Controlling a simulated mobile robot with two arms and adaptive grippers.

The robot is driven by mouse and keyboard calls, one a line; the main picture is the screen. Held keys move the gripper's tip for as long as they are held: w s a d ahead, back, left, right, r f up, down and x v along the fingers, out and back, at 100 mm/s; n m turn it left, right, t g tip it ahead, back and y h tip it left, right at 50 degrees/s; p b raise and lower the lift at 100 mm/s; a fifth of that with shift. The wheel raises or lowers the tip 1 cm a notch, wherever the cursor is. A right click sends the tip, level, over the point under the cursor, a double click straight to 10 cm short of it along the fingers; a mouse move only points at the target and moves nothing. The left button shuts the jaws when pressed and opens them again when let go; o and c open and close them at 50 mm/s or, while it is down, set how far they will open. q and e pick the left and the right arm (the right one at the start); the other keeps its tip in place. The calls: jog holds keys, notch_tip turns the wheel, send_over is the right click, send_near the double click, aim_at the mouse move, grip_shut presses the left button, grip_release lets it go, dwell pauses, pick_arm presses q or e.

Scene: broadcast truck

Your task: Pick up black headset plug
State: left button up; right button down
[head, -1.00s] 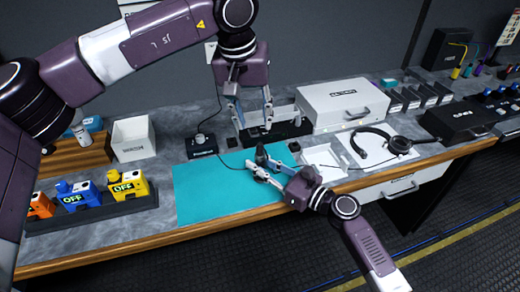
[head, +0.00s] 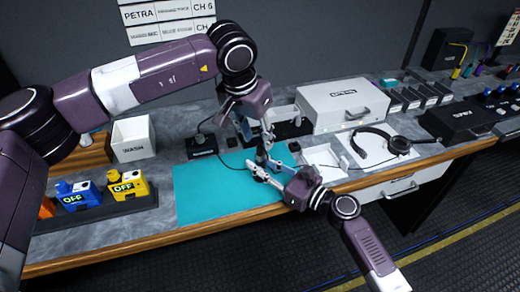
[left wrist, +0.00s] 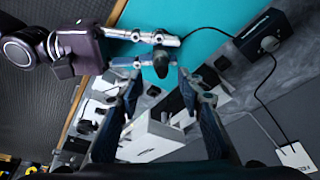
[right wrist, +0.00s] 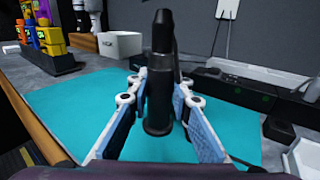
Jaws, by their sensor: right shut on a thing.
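The black headset plug (right wrist: 161,75) stands upright between the fingers of my right gripper (right wrist: 160,82), which is shut on it above the teal mat (head: 215,190). In the head view my right gripper (head: 262,170) reaches in from the lower right. My left gripper (head: 259,143) comes down from above, close to the plug. In the left wrist view the plug (left wrist: 161,62) shows between the spread fingertips of my open left gripper (left wrist: 160,73). I cannot tell whether these fingers touch it.
A black box (head: 201,146) with a knob and cable sits behind the mat. A headset (head: 368,148) lies on the right beside a white tray (head: 322,160). A white case (head: 345,105) stands behind. Yellow and blue OFF units (head: 126,187) stand left. A white bin (head: 133,138) is behind them.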

aim_at(259, 145)
pick_arm(q)
jog(key=x, duration=0.4)
jog(key=shift+w+f, duration=0.2)
jog(key=shift+f, duration=0.2)
jog(key=shift+a, duration=0.1)
jog(key=shift+c, duration=0.5)
jog(key=shift+r, duration=0.1)
grip_shut()
notch_tip(259, 145, up, 10)
pick_arm(e)
jog(key=c, duration=1.7)
grip_release()
jog(key=shift+o, duration=0.2)
